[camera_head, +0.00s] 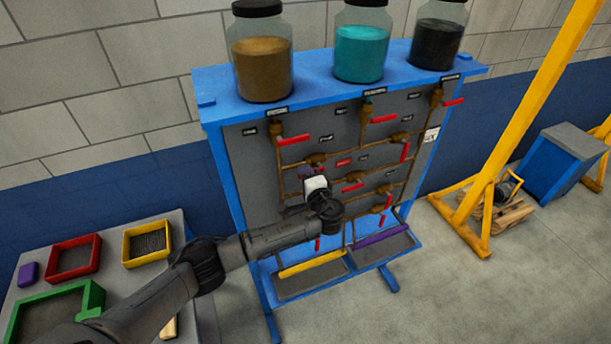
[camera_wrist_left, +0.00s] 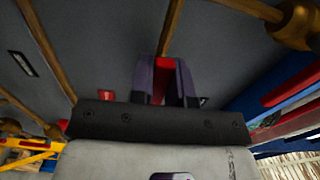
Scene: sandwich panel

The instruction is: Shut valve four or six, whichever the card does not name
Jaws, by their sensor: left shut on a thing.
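The grey panel (camera_head: 240,172) in the blue frame carries brown pipes and several valves with red handles. Handles show at the upper left (camera_head: 293,140), upper middle (camera_head: 383,119), upper right (camera_head: 453,102), right (camera_head: 404,152) and lower middle (camera_head: 352,188). Valve numbers are unreadable.
Three jars, brown (camera_head: 263,68), teal (camera_head: 360,52) and black (camera_head: 436,43), stand on the frame's top. Trays with yellow (camera_head: 312,264) and purple (camera_head: 380,240) bars lie below. A table with coloured bins (camera_head: 73,257) is at left, a yellow stand (camera_head: 520,115) at right.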

